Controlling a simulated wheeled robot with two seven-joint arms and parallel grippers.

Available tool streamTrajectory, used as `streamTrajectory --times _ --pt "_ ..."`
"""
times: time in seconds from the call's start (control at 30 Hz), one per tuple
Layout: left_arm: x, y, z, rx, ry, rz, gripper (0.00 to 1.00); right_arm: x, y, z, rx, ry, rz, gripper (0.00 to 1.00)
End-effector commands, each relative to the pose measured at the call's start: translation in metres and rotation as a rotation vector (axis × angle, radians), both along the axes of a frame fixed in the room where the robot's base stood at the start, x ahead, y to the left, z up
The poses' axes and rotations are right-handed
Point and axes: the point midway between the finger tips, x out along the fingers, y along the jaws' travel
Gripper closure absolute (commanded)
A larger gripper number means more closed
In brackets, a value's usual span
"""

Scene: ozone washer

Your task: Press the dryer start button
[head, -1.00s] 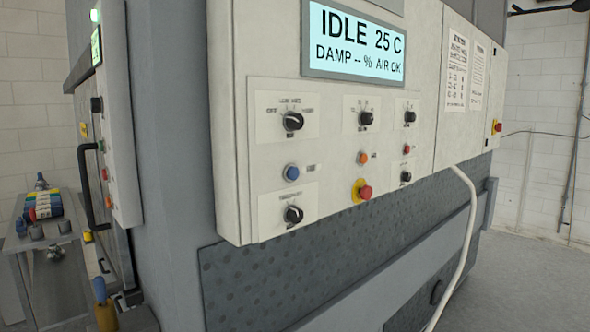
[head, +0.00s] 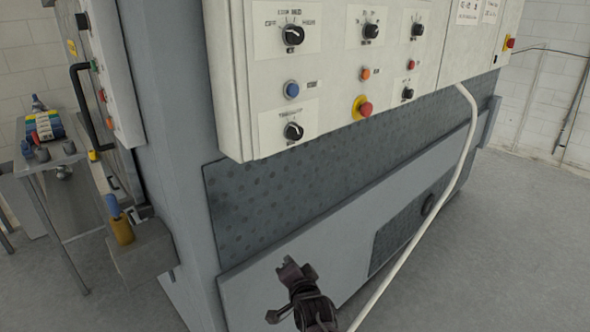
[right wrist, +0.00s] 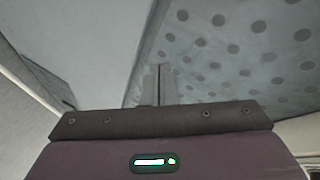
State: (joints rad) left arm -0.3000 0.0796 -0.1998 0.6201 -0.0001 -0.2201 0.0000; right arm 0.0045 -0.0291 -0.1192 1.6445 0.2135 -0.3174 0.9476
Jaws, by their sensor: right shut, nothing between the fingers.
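The control panel (head: 345,95) is a pale box on the front of the grey machine. It carries a blue button (head: 292,90), an orange button (head: 365,73) and a small red button (head: 411,64). The labels are too small to read, so I cannot tell which one is the start button. My right gripper (head: 285,263) is low in the head view, below the panel and in front of the machine's lower body, apart from the buttons. Its fingers (right wrist: 161,84) are shut and empty in the right wrist view. My left gripper is not in view.
A red mushroom button on a yellow base (head: 363,107) and several black knobs share the panel. A white hose (head: 466,150) hangs from its right part. A side table (head: 45,163) with coloured items stands at the left. Floor is clear at the right.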

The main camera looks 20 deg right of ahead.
Motion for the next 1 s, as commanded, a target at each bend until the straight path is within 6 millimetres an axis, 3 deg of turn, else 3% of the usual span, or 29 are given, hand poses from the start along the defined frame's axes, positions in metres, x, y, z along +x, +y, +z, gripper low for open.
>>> streamTrajectory --times 0.03,0.27,0.6,0.8,1.0 --pt "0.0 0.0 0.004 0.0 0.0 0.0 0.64 0.004 -0.002 0.029 0.036 -0.046 -0.015 1.0" --pt "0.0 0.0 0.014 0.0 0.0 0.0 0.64 0.009 -0.016 0.143 0.22 -0.242 -0.08 1.0" --pt "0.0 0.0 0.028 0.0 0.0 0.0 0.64 -0.022 -0.043 0.307 0.514 -0.542 -0.126 1.0" --pt "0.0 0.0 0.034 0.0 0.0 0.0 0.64 -0.054 -0.059 0.381 0.67 -0.695 -0.124 1.0" --pt "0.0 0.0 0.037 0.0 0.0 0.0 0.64 -0.075 -0.068 0.417 0.756 -0.777 -0.115 1.0"
